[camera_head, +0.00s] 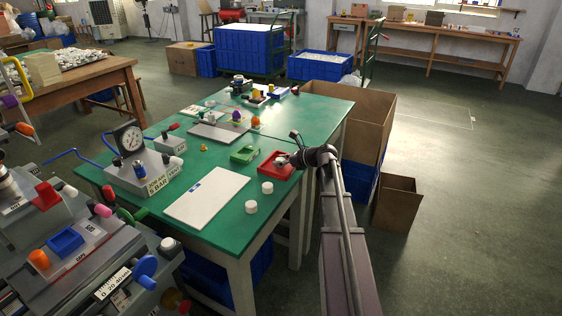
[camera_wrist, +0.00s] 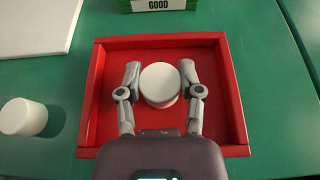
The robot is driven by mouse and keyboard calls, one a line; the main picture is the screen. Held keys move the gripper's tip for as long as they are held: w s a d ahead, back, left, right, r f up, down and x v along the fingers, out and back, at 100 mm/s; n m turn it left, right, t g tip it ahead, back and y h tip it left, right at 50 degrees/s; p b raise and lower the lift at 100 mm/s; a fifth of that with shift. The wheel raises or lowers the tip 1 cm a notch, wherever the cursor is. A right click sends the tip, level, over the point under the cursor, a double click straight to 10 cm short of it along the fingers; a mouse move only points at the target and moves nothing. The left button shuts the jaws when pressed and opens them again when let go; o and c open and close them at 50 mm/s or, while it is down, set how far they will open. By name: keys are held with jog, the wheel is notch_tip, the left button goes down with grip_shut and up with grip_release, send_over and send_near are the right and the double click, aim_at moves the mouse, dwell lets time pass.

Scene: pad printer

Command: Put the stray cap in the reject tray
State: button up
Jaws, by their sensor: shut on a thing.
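The red reject tray (camera_wrist: 225,90) lies on the green table and also shows in the head view (camera_head: 288,171). My gripper (camera_wrist: 160,84) is over the tray, with its two fingers on either side of a white round cap (camera_wrist: 159,82) and shut on it. The cap is within the tray's outline; I cannot tell whether it touches the tray floor. Two other white caps stand on the table outside the tray, one nearer the tray (camera_head: 267,187) and one further to the front (camera_head: 251,206).
A green tray (camera_head: 245,154) labelled GOOD sits just beyond the red tray. A white board (camera_head: 206,198) lies to the left. A grey device with a dial gauge (camera_head: 133,139) stands further left. A cardboard box (camera_head: 345,100) stands beside the table's right edge.

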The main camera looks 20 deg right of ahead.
jog(key=shift+f, duration=0.2)
jog(key=o, duration=0.7)
jog(key=shift+o, duration=0.2)
jog(key=shift+r, duration=0.25)
jog(key=p+v, duration=0.4)
jog(key=v, duration=0.8)
jog(key=shift+p, duration=0.4)
jog(key=shift+f, duration=0.1)
